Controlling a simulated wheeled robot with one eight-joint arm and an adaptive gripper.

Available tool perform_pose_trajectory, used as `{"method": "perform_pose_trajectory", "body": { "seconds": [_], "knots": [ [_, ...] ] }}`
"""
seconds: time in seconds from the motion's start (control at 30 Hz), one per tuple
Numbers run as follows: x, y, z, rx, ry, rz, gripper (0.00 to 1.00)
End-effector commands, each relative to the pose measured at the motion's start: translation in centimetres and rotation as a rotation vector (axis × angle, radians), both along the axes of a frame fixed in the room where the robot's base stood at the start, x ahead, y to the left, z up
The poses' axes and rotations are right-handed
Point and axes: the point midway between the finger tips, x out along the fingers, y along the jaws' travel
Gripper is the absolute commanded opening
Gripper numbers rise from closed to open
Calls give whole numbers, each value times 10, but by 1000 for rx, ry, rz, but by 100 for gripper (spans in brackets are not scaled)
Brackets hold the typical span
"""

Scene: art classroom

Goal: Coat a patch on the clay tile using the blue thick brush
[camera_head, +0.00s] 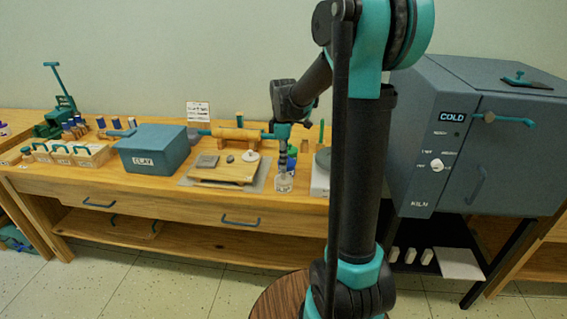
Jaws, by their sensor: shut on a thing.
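My gripper (283,150) hangs over the workbench, pointing down at the right end of the wooden board. It is shut on what appears to be the blue thick brush; the brush is too small and covered to make out clearly. Directly below is a small pale labelled jar (284,184); I cannot tell whether the brush tip is inside it. A grey square slab, apparently the clay tile (207,161), lies flat on the back left of the wooden board (222,174), left of my gripper. A small dark piece (230,158) and a whitish disc (251,156) lie beside it.
A blue CLAY box (153,150) stands left of the board. A rolling pin (236,134) lies behind it. A large grey kiln (480,140) is at the right. My arm hides part of the bench.

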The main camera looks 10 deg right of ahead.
Motion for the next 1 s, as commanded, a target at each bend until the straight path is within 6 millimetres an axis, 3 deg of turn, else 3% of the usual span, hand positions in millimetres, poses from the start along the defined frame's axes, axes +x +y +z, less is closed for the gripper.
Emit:
{"method": "perform_pose_trajectory", "body": {
  "seconds": [0.7,1.0],
  "knots": [
    [0,0,52,0,0,0,0],
    [1,0,59,0,0,0,0]
  ]
}}
